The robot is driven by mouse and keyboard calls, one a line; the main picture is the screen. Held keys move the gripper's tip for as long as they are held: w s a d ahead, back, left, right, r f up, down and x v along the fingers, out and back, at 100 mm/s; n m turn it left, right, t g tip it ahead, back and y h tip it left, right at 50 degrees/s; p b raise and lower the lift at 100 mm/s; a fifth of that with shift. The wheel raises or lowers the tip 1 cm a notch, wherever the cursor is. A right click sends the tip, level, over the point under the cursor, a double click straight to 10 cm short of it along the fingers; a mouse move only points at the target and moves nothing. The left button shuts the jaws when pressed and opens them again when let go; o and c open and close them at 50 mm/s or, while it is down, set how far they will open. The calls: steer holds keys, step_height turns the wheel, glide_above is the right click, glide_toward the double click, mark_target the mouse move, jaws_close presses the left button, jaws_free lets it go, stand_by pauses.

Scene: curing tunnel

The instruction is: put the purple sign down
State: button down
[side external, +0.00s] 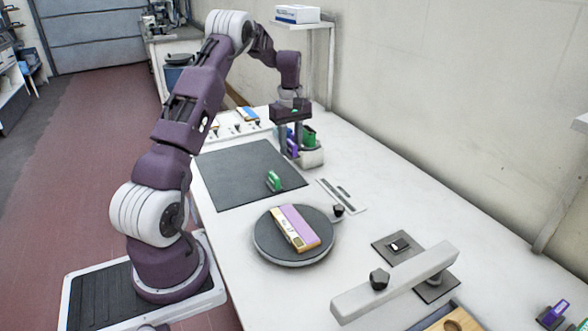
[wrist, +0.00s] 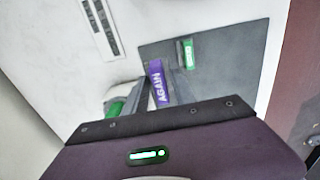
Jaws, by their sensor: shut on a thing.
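The purple sign (side external: 292,149) is between the fingers of my gripper (side external: 290,153), which is shut on it. In the wrist view the sign (wrist: 156,82) shows the word AGAIN, with a finger of my gripper (wrist: 158,84) on each side. It is beside a pale holder (side external: 312,158) at the back of the table, near the dark mat's edge. I cannot tell whether its lower end touches anything.
A green piece (side external: 309,137) stands at the pale holder. A green sign (side external: 273,181) stands on the dark mat (side external: 235,180), which is otherwise mostly bare. A round turntable (side external: 265,238) with a purple-and-yellow box (side external: 296,227) is nearer the front. A pale bar (side external: 395,283) lies at front right.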

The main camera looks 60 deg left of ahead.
steer(key=d+r, duration=0.2)
steer(key=d, duration=0.7)
steer(key=r, duration=0.2)
glide_above(317, 220)
step_height(317, 220, down, 10)
steer(key=shift+s+r, duration=0.1)
steer(key=shift+r, duration=0.1)
steer(key=shift+f, duration=0.3)
steer(key=c, duration=1.4)
jaws_free()
steer(key=shift+f, duration=0.15)
steer(key=shift+o, duration=0.5)
